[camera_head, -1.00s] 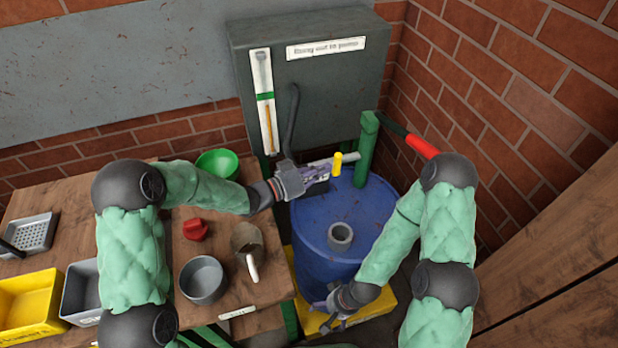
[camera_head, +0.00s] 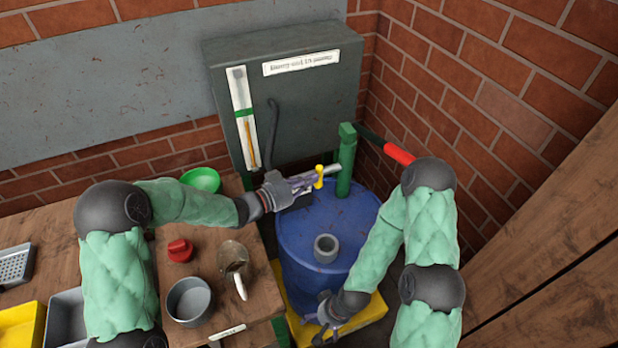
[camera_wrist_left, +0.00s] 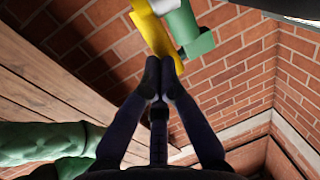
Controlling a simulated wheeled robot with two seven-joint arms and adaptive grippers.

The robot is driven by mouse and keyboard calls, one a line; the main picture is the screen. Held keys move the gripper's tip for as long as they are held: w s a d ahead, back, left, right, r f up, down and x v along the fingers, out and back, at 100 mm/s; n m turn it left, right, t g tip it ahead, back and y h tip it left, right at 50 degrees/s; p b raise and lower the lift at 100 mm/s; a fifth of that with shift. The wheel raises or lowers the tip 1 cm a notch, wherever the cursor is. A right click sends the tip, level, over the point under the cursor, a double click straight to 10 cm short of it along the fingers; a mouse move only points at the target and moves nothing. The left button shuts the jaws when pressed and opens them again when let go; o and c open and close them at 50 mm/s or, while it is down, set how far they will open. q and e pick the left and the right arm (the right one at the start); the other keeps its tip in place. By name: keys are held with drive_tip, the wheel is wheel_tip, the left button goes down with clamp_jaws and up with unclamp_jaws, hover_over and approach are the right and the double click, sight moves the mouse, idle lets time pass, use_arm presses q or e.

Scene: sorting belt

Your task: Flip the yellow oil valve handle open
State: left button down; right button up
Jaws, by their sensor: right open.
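The yellow valve handle (camera_head: 319,177) sits on the pale spout (camera_head: 333,169) of the green pump post (camera_head: 345,160) above the blue drum (camera_head: 345,215). In the left wrist view the handle (camera_wrist_left: 152,28) is a slanted yellow bar just beyond my fingertips. My left gripper (camera_head: 312,182) is at the handle's left side. Its fingertips (camera_wrist_left: 160,72) are close together with nothing visible between them; whether they touch the handle is unclear. My right gripper (camera_head: 326,326) is open and low, by the drum's base over the yellow platform (camera_head: 371,312).
A grey cabinet (camera_head: 305,110) stands behind the drum. The wooden bench (camera_head: 220,210) at left holds a green bowl (camera_head: 201,180), a red part (camera_head: 180,250), a scoop (camera_head: 232,257) and a grey cup (camera_head: 190,300). A red-gripped lever (camera_head: 399,153) leans right of the post near the brick wall.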

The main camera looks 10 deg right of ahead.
use_arm(q)
drive_tip(key=w+d+f+m+g+y+p, duration=0.1)
drive_tip(key=d+y+p, duration=0.7)
drive_tip(key=p, duration=1.9)
drive_tip(key=shift+w+d+f+g, duration=0.25)
drive_tip(key=shift+w+f+g, duration=0.1)
drive_tip(key=shift+g, duration=0.45)
wheel_tip(320, 180, up, 14)
drive_tip(key=s+p, duration=0.2)
drive_tip(key=p, duration=0.1)
drive_tip(key=shift+s+d+f, duration=0.15)
drive_tip(key=shift+s+f, duration=0.05)
drive_tip(key=shift+s, duration=0.2)
